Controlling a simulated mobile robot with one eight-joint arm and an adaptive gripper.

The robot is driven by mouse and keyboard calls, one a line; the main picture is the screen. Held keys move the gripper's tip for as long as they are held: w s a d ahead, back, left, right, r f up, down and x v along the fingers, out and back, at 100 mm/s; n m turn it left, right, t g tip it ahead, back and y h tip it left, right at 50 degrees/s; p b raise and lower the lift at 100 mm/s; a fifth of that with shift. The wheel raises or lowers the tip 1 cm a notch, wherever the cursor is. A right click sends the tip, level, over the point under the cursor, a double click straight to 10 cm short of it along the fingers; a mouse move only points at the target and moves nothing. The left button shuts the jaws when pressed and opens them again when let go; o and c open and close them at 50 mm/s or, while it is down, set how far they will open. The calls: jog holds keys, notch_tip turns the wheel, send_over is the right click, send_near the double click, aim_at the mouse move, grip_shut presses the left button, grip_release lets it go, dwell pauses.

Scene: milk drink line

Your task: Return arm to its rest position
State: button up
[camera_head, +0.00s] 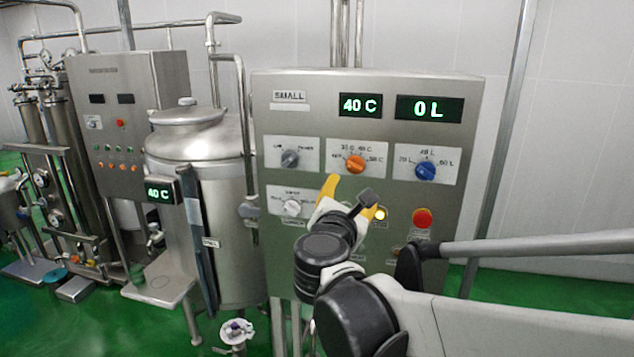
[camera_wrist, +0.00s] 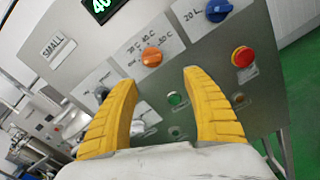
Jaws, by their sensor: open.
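My gripper (camera_head: 352,194) has yellow fingers and is in front of the lower middle of the steel control panel (camera_head: 462,150) in the head view. In the wrist view my gripper (camera_wrist: 160,105) is open, with nothing between its fingers. A green button (camera_wrist: 174,99) shows between the fingertips, on the panel behind them. My arm reaches in from the lower right and hides part of the panel's lower area.
The panel has an orange knob (camera_head: 355,164), a blue knob (camera_head: 425,171), a red button (camera_head: 422,218), and displays reading 40 C (camera_head: 360,105) and 0 L (camera_head: 430,108). A steel tank (camera_head: 215,150) stands left. Green floor shows below.

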jog(key=s+d+f+m+g+b, duration=0.2)
jog(key=s+d+f+m+b, duration=0.2)
jog(key=f, duration=0.3)
jog(key=s+d+f+m+g+b, duration=0.25)
jog(key=d+f+m, duration=0.2)
jog(key=f, duration=0.25)
jog(key=s+d+f+m+g+b, duration=0.1)
jog(key=s+d+f+m+b, duration=0.3)
jog(key=f, duration=0.3)
jog(key=s+a+f+m+g+y+b, duration=0.2)
jog(key=s+f+m+b, duration=0.3)
jog(key=f, duration=0.5)
jog(key=s+a+f+m+g+y+b, duration=0.2)
jog(key=s+f+m+b, duration=0.3)
jog(key=s+f+m, duration=0.4)
jog(key=shift+s+a+f+m+y+b, duration=0.4)
jog(key=shift+s+f+y, duration=0.3)
jog(key=shift+y, duration=0.2)
